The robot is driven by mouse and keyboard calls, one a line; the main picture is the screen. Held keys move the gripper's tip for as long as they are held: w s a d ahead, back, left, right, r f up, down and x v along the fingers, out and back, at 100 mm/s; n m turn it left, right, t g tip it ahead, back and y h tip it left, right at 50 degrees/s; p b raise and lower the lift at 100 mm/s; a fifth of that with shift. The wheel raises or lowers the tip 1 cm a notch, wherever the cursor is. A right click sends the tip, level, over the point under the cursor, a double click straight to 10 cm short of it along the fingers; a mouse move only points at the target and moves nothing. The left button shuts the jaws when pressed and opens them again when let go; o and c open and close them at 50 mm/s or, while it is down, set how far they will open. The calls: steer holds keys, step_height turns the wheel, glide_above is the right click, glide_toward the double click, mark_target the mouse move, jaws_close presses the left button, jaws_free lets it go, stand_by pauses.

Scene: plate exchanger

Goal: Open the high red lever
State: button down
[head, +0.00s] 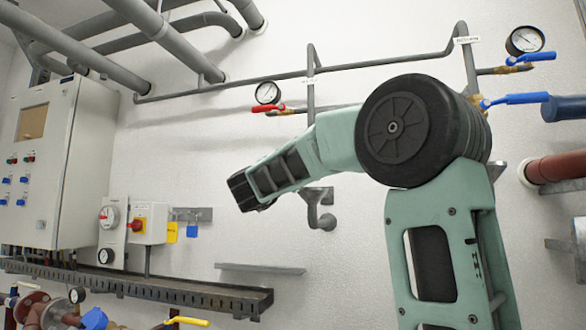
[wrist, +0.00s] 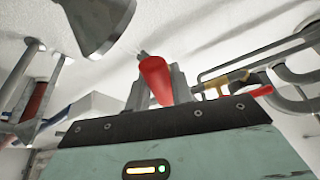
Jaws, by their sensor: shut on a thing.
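In the wrist view my gripper (wrist: 157,72) is shut on a red lever handle (wrist: 154,82), which sits between its two grey fingers and points toward the camera. A second red handle (wrist: 261,91) shows to the right, beside a brass-coloured valve. In the head view a high red lever (head: 268,108) lies nearly level on the wall pipe, just below a round gauge. I cannot tell which wrist-view handle it is. My arm reaches left across the head view, below this lever; my gripper is not clearly seen there.
Two blue levers (head: 530,58) (head: 514,99) are at the upper right. A grey control cabinet (head: 45,160) stands at the left, with a cable tray (head: 140,287) below. Grey pipes run along the upper wall. In the wrist view a grey cone-shaped thing (wrist: 98,25) hangs close above.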

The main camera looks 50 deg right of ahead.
steer(key=shift+f, duration=0.15)
steer(key=c, duration=1.2)
jaws_free()
steer(key=shift+a, duration=0.1)
steer(key=b+v, duration=0.5)
steer(key=v, duration=1.2)
steer(key=shift+a, duration=0.15)
